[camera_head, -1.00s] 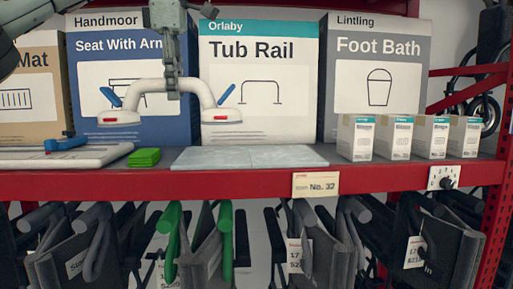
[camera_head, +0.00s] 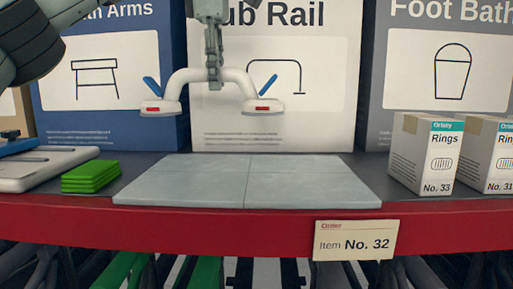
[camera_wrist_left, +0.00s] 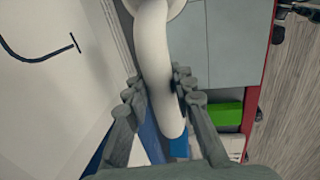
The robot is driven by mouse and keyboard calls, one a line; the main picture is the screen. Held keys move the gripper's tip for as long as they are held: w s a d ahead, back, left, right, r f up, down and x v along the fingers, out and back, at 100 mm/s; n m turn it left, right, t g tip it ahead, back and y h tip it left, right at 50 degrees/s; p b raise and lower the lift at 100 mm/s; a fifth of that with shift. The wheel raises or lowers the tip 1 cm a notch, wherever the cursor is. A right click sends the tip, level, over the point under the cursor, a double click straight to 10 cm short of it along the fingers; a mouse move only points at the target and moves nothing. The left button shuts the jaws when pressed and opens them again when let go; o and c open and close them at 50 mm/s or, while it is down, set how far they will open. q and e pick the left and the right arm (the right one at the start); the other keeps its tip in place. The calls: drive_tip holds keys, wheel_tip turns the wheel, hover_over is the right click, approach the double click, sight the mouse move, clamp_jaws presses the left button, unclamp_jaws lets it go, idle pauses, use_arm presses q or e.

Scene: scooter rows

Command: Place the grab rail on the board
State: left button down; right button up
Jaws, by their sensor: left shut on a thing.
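The grab rail (camera_head: 240,77) is a white arch with two feet, each with a red mark and a blue lever. My left gripper (camera_head: 214,82) comes from above and is shut on the middle of its arch; the rail also shows between the fingers in the left wrist view (camera_wrist_left: 155,50). The rail hangs level, feet down, clear of the shelf. The board (camera_head: 248,182) is a flat grey tiled slab on the shelf, below the rail. The rail sits left of the board's middle in the head view. The board also shows in the left wrist view (camera_wrist_left: 230,45). My right gripper is not in view.
Green pads (camera_head: 91,177) and a white panel (camera_head: 40,168) lie left of the board. Small Rings boxes (camera_head: 425,155) stand to its right. The Tub Rail box (camera_head: 320,110) stands close behind. The red shelf edge (camera_head: 200,226) carries an Item No. 32 tag (camera_head: 355,240).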

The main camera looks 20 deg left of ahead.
use_arm(q)
drive_tip(key=shift+s+d+f, duration=0.65)
drive_tip(key=shift+d+f, duration=0.9)
drive_tip(key=shift+f, duration=0.1)
drive_tip(key=shift+s+d+f, duration=0.7)
drive_tip(key=shift+d+f, duration=0.9)
drive_tip(key=shift+f, duration=0.05)
drive_tip(key=shift+s+d+f, duration=0.65)
drive_tip(key=shift+d+f, duration=0.9)
drive_tip(key=shift+f, duration=0.1)
drive_tip(key=c, duration=1.7)
unclamp_jaws()
drive_tip(key=shift+f, duration=0.1)
drive_tip(key=o, duration=0.4)
drive_tip(key=r, duration=0.4)
drive_tip(key=s+r, duration=0.1)
drive_tip(key=r, duration=0.3)
drive_tip(key=s+r, duration=0.1)
drive_tip(key=r, duration=0.3)
drive_tip(key=shift+s+d, duration=0.15)
drive_tip(key=shift+d, duration=0.2)
